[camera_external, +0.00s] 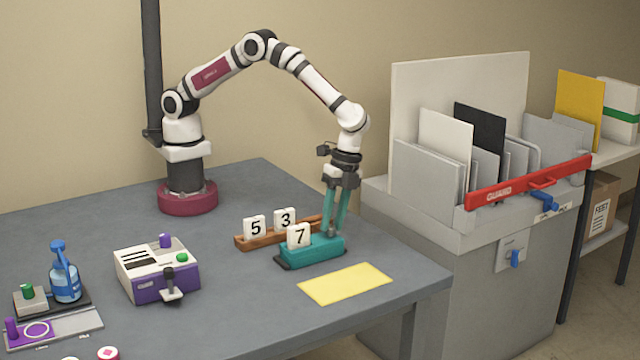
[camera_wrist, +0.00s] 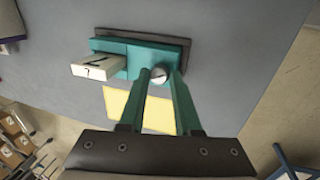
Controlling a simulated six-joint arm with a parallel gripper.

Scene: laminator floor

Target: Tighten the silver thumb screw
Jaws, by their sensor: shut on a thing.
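The silver thumb screw (camera_wrist: 158,74) sits on the teal block fixture (camera_wrist: 124,48) and shows as a small round head in the wrist view. My gripper (camera_wrist: 162,80) has its two teal fingers shut on the screw head, one on each side. In the external view the teal fixture (camera_external: 312,252) stands on a dark base near the table's right side, and my gripper (camera_external: 333,228) reaches down to its right end. The screw itself is hard to make out there behind the fingers. A white tile marked 7 (camera_external: 299,236) stands on the fixture, left of my fingers.
A wooden rack (camera_external: 259,240) with tiles 5 (camera_external: 255,228) and 3 (camera_external: 285,219) lies just behind the fixture. A yellow sheet (camera_external: 345,283) lies in front. A purple and white device (camera_external: 157,272) stands to the left. A grey sheet-holding cabinet (camera_external: 470,280) stands to the right.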

